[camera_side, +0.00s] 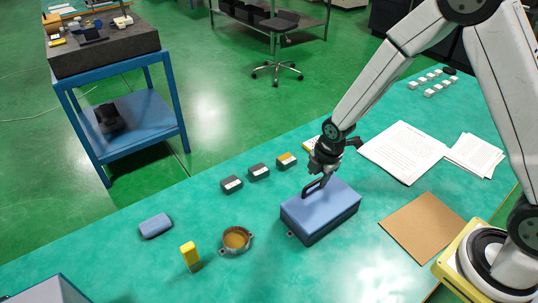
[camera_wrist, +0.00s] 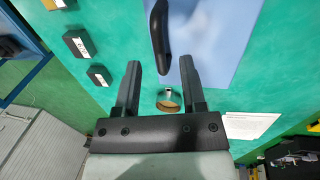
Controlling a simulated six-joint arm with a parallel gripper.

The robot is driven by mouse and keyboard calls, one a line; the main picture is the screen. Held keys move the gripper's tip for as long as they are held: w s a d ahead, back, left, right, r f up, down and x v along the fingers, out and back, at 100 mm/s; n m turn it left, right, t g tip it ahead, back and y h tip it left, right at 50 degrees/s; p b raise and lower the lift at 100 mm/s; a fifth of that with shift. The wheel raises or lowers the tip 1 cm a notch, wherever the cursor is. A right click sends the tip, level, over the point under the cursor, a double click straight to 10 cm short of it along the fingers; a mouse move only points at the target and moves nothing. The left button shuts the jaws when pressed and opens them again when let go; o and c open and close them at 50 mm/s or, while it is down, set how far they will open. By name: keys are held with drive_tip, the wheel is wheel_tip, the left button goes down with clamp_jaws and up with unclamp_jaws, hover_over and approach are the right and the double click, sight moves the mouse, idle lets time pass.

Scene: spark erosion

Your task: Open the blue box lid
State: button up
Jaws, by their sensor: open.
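The blue box (camera_side: 322,217) stands on the green table with its blue lid (camera_side: 335,197) lying flat on it. A black bar handle (camera_side: 312,188) is on the lid. My gripper (camera_side: 320,174) is over the lid, right at the handle. In the wrist view the lid (camera_wrist: 215,40) fills the upper middle, and the end of the handle (camera_wrist: 161,35) shows between the fingertips of my open gripper (camera_wrist: 160,66). Both fingers appear apart from the handle, with a gap on each side. Whether the fingertips reach down to handle height cannot be told.
Several small dark boxes (camera_side: 259,172) lie behind the box. A round dish (camera_side: 236,239), a yellow block (camera_side: 190,254) and a blue rounded piece (camera_side: 155,225) lie to the left. A brown sheet (camera_side: 421,227) and white papers (camera_side: 404,150) lie to the right.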

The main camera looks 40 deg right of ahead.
drive_tip(key=shift+w+f, duration=0.2)
drive_tip(key=shift+f, duration=0.75)
drive_tip(key=shift+c, duration=0.3)
clamp_jaws()
idle(0.7)
